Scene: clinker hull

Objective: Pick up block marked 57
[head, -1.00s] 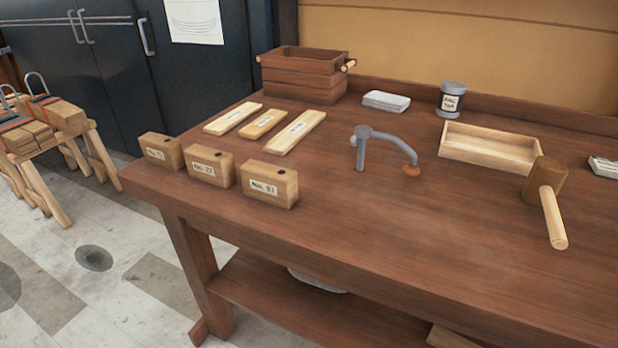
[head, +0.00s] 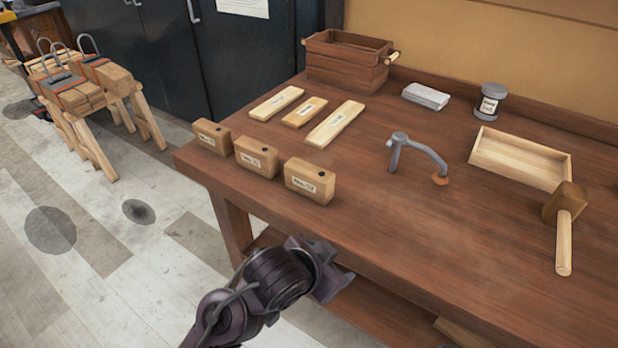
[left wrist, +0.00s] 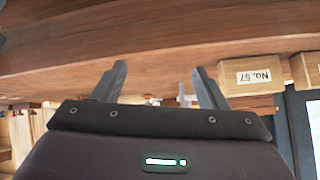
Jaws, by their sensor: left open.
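The block that seems marked 57 (head: 310,181) is a small wooden block with a pale label and a dark hole on top. It stands upright near the table's front edge, rightmost of three alike blocks. In the left wrist view it appears upside down (left wrist: 252,75), right of the fingers, its label ending in 7. My left gripper (head: 328,270) is in front of the table edge, below and apart from the block. Its two fingers (left wrist: 158,70) are open with nothing between them. My right gripper is not in view.
Two similar blocks, a middle one (head: 256,157) and a left one (head: 212,137), stand in line beside it. Flat wooden pieces (head: 335,123) lie behind. A grey clamp (head: 418,148) stands to the right. The table's front edge (head: 385,268) is close to my left gripper.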

